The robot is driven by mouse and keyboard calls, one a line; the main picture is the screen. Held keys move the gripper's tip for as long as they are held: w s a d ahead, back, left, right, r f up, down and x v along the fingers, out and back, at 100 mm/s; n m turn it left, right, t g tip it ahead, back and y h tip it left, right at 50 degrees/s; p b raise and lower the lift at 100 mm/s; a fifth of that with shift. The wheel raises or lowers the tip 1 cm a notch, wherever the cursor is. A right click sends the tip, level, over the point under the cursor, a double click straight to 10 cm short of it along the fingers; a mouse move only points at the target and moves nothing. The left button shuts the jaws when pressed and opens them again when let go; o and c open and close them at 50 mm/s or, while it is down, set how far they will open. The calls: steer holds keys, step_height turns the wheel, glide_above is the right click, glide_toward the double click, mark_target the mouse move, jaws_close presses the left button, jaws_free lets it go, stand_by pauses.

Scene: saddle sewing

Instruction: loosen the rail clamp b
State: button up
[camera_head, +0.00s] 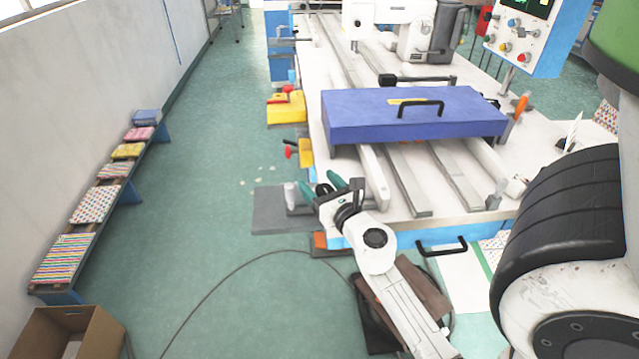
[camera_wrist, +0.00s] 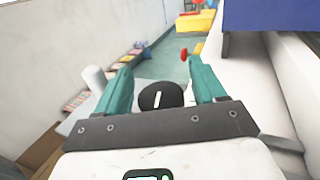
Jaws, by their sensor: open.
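My gripper (camera_head: 322,186) reaches over the near left corner of the white machine table, its green fingers apart. In the wrist view, my gripper (camera_wrist: 158,72) is open, with a round black knob (camera_wrist: 160,96) bearing a white line between its two fingers. The knob also shows in the head view (camera_head: 323,189). It looks like a clamp knob, but no label shows that it is rail clamp b. I cannot tell whether either finger touches it. Its lower part and base are hidden by the gripper.
A white post (camera_wrist: 95,79) stands left of the fingers. A red knob (camera_wrist: 184,52) lies beyond them, by a yellow block (camera_head: 306,152). A blue cover with a black handle (camera_head: 415,112) sits across the rails. Open green floor (camera_head: 215,150) lies left.

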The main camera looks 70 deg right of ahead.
steer(key=b+v, duration=0.4)
steer(key=v, duration=0.6)
steer(key=shift+s+a, duration=0.2)
steer(key=shift+a, duration=0.05)
stand_by(0.3)
